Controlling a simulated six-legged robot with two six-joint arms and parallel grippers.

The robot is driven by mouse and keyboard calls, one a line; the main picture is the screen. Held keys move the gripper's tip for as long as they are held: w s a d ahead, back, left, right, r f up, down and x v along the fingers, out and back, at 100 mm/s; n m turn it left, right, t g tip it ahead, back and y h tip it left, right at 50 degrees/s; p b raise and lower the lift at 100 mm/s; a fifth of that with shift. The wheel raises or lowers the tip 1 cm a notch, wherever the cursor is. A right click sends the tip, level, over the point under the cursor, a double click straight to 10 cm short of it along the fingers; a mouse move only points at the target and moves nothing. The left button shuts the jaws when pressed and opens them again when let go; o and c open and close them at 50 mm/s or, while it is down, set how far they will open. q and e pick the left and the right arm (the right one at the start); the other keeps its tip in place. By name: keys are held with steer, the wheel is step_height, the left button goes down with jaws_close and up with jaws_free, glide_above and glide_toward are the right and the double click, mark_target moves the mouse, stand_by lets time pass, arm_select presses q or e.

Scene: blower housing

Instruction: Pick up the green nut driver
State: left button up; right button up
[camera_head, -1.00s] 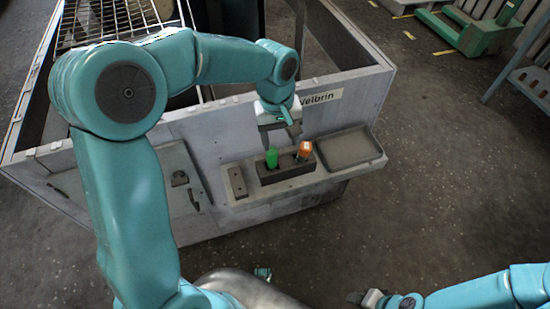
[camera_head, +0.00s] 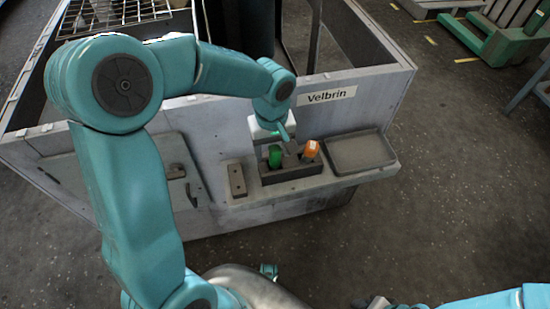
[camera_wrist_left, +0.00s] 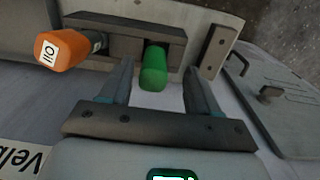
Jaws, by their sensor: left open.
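The green nut driver (camera_head: 275,156) stands in a dark holder (camera_head: 292,174) on the shelf of the housing. Its green handle also shows in the left wrist view (camera_wrist_left: 153,68). My left gripper (camera_head: 273,146) is at the handle in the head view and partly hides it. In the left wrist view its open fingers (camera_wrist_left: 159,70) lie on either side of the handle, with gaps on both sides. The driver's lower part is hidden in the holder. Part of my right gripper (camera_head: 370,303) shows at the bottom edge; its jaws cannot be made out.
An orange-handled tool (camera_head: 311,150) stands right of the green driver in the same holder; it also shows in the left wrist view (camera_wrist_left: 62,50). A shallow grey tray (camera_head: 361,152) lies to the right, and a small plate with holes (camera_head: 237,180) to the left.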

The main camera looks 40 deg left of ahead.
arm_select(q)
steer(key=f, duration=0.2)
steer(key=w+f+b, duration=0.1)
steer(key=f, duration=0.1)
steer(key=shift+d+f, duration=0.1)
steer(key=shift+f, duration=0.05)
steer(key=shift+s, duration=0.15)
steer(key=c, duration=0.4)
jaws_close()
step_height(320, 180, up, 20)
steer(key=p, duration=0.5)
